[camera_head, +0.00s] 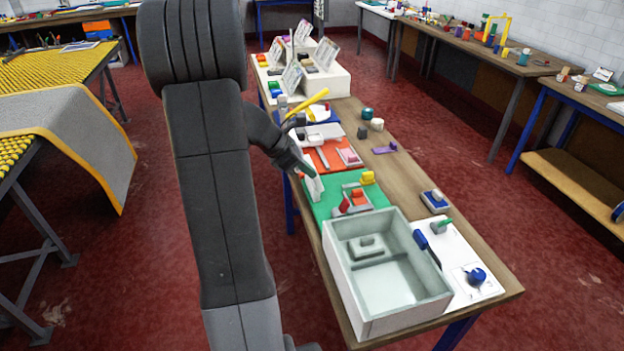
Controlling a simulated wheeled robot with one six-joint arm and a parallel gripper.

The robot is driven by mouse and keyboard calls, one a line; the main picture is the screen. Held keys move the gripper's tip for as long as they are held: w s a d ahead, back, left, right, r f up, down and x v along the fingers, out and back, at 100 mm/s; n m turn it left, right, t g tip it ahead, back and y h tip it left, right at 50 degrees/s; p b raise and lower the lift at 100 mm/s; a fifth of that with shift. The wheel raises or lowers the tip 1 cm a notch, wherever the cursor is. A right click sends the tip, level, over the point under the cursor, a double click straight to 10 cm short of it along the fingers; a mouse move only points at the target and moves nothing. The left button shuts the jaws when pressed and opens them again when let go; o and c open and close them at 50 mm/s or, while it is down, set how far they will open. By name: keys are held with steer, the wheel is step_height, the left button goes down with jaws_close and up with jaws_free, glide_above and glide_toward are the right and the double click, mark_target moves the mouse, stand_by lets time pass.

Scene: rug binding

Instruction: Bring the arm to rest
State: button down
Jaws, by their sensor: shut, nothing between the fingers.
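My arm rises through the left middle of the head view, large and dark grey. Its end bends down to the right, and my gripper (314,186) hangs over the near-middle part of the workbench (408,188), above the left edge of a green mat (325,208). The gripper looks shut and holds nothing visible. Its fingertips are small and pale, and I cannot tell whether they touch the mat. My arm hides part of the floor and the bench's left side.
A grey open box (338,262) stands at the bench's near end, beside a white board (462,252). An orange mat (322,152) and white display stands (325,82) lie farther back. A table with a draped grey rug (75,130) is at left. Red floor (430,130) is clear right of the bench.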

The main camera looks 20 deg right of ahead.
stand_by(0.5)
glide_toward(340, 213)
steer(key=d, duration=0.2)
steer(key=d+f, duration=0.1)
steer(key=shift+w, duration=0.3)
steer(key=shift+s+f+h+b, duration=0.2)
steer(key=shift+f+h+b, duration=0.3)
steer(key=shift+f+b, duration=0.55)
steer(key=shift+a+g+h+b, duration=0.3)
steer(key=shift+h+b, duration=0.1)
steer(key=shift+b, duration=0.15)
steer(key=h+b, duration=0.1)
steer(key=f+b, duration=0.1)
steer(key=shift+a+f+h+b, duration=0.25)
steer(key=shift+a+h+b, duration=0.05)
steer(key=shift+h, duration=0.1)
steer(key=shift+w+a+f+h+b, duration=0.15)
steer(key=shift+a+f+h+b, duration=0.25)
steer(key=shift+h+b, duration=0.5)
steer(key=shift+w+a+r+b, duration=0.1)
steer(key=shift+w+a+b, duration=0.05)
steer(key=shift+a+b, duration=0.2)
steer(key=shift+h, duration=0.3)
